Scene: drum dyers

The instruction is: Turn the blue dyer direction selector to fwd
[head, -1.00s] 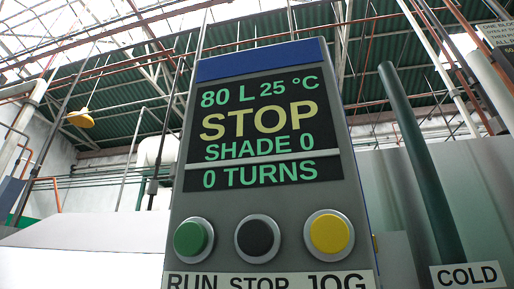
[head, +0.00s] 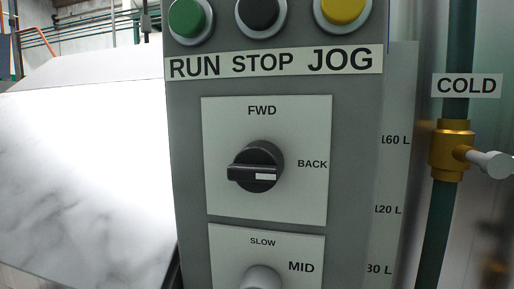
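The direction selector (head: 255,166) is a black rotary knob on a pale plate (head: 228,208) in the middle of the grey control panel. FWD (head: 262,110) is printed above the knob and BACK (head: 312,163) to its right. The knob's bar lies about level, and its white mark (head: 266,177) is on the right half, on the BACK side. My gripper is not in view, and nothing touches the knob. The blue top of the panel is out of the picture.
Above are green (head: 187,18), black (head: 261,13) and yellow (head: 342,9) buttons, labelled RUN, STOP and JOG. Below is a SLOW/MID knob (head: 262,277), cut off by the frame. Right stands a green pipe with a brass COLD valve (head: 450,150). A white surface (head: 85,170) is left.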

